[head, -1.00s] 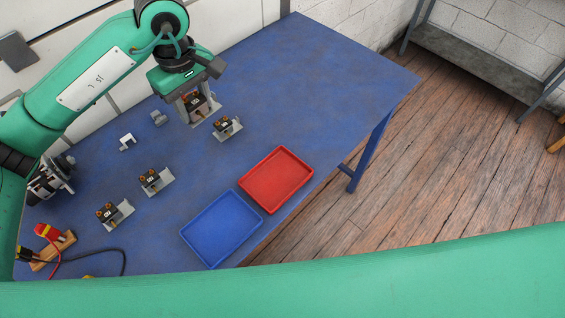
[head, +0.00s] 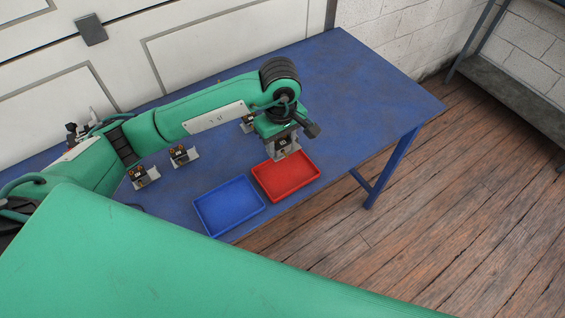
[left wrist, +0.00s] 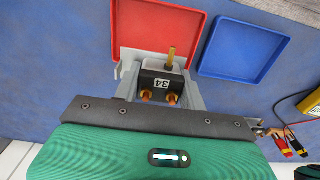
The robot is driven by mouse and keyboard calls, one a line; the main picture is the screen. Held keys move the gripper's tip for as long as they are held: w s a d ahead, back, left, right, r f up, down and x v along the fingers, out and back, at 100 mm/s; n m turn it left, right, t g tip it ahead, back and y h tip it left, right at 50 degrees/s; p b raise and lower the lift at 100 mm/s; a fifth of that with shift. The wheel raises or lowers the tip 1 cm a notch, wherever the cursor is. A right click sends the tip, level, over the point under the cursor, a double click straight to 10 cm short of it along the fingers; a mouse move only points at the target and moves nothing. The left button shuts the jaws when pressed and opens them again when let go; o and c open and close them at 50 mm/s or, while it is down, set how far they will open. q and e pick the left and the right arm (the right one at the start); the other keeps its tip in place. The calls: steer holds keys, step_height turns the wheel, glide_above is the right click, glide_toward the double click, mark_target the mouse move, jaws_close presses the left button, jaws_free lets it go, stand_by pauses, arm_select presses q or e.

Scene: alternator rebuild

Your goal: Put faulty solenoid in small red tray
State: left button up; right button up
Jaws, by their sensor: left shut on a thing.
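My left gripper (head: 284,150) is shut on a solenoid (head: 283,143). In the left wrist view the solenoid (left wrist: 162,82) is a dark block on a light metal bracket, with copper-coloured terminals and a label that looks like 34, upside down. The small red tray (head: 302,184) is on the blue table. The held solenoid is over the tray's back edge in the head view, and it overlaps the red tray (left wrist: 155,15) in the left wrist view. The exact height above the tray is hard to tell. The tray looks empty where it shows. My right gripper is not in view.
A blue tray (head: 229,207) stands to the left of the red one. More solenoids on brackets (head: 183,155) (head: 143,177) stand at the left, and another (head: 247,124) is partly hidden behind my left arm. The table's right part (head: 365,95) is clear.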

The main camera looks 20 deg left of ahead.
arm_select(q)
steer(key=p, duration=0.1)
glide_above(281, 174)
step_height(281, 174, down, 5)
steer(key=shift+f, duration=0.5)
steer(key=shift+f+p, duration=0.35)
steer(key=shift+f, duration=0.2)
step_height(281, 174, down, 3)
steer(key=shift+f+p, duration=0.2)
steer(key=shift+p, duration=0.3)
steer(key=shift+w+f, duration=0.1)
steer(key=shift+f, duration=0.1)
steer(key=o, duration=1.1)
steer(key=shift+o, duration=0.2)
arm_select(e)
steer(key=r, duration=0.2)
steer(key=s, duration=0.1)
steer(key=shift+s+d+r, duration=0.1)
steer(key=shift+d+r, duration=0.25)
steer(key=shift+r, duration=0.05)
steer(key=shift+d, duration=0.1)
